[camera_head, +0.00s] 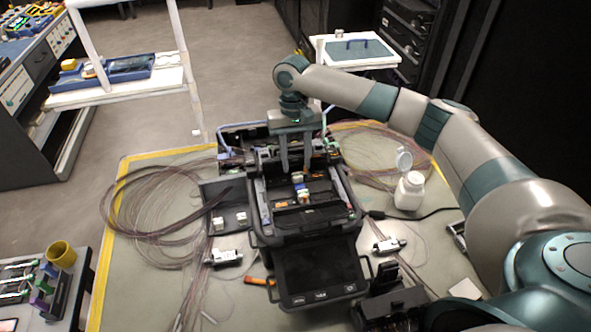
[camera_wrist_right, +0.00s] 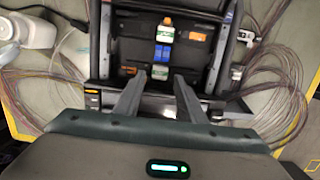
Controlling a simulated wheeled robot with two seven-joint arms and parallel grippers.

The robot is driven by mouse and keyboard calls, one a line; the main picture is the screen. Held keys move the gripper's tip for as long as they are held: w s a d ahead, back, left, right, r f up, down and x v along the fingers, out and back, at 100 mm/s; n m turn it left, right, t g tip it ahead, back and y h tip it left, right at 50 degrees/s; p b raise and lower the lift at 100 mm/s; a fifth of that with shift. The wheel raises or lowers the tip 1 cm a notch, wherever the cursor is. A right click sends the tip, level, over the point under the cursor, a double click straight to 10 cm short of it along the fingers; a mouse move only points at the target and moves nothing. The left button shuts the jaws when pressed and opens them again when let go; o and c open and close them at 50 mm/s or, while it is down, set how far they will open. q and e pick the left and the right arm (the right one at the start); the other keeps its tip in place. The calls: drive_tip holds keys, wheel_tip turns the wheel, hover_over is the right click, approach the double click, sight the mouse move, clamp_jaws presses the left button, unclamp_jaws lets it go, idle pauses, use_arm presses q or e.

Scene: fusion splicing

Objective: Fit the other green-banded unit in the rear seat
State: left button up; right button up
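The black splicer (camera_head: 262,210) stands open in the middle of the mat. Inside it, a row runs front to back: a white unit with a green band (camera_wrist_right: 166,34), a blue block (camera_wrist_right: 162,53), and a second pale unit with a green band (camera_wrist_right: 160,72) at the rear. In the head view the row is small. My right gripper (camera_head: 295,167) points down over the rear of the splicer. In the wrist view its fingers (camera_wrist_right: 160,80) are apart, on either side of the rear unit, with gaps; whether they are level with it I cannot tell. My left gripper is not in view.
A black side tray (camera_head: 228,203) at the splicer's left holds two small white pieces (camera_head: 242,217). Fibre coils lie on both sides. A white bottle (camera_head: 409,191) stands right. Metal connectors (camera_head: 226,258) (camera_head: 389,245) lie on the mat. The splicer's screen panel (camera_head: 318,268) faces front.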

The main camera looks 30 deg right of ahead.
wheel_tip(320, 180, up, 14)
drive_tip(key=w+b, duration=0.2)
drive_tip(key=shift+d+b, duration=0.2)
drive_tip(key=shift+b, duration=0.2)
idle(2.5)
